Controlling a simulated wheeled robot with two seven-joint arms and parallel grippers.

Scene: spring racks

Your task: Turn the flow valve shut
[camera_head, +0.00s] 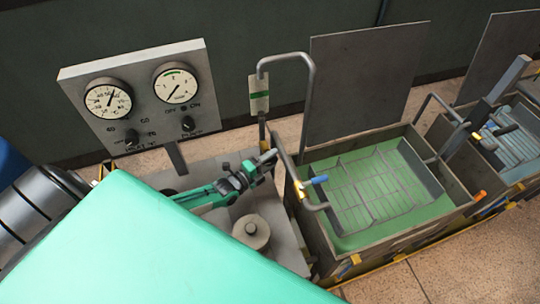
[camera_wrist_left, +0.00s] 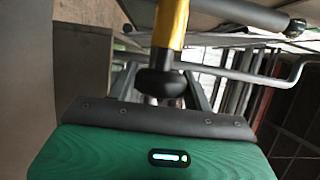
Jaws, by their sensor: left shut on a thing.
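A small valve with a brass body (camera_head: 301,186) and a blue handle (camera_head: 316,180) sits on the bent grey pipe (camera_head: 285,152) at the near left tank. My left gripper (camera_head: 266,158) is beside the pipe's upper part, left of the blue handle and apart from it. In the left wrist view, a dark rounded part (camera_wrist_left: 160,84) under a yellow post (camera_wrist_left: 170,25) is between my left gripper's fingers (camera_wrist_left: 163,95). The gripper is shut on it; I cannot tell whether this is the flow valve. My right gripper is not in view.
A gauge panel (camera_head: 150,130) with two dials and switches stands at the back left. The tank (camera_head: 330,258) holds green liquid and a wire rack; a similar tank (camera_head: 490,165) is at the right. A round knob-like post (camera_head: 251,232) stands on the grey deck below my gripper.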

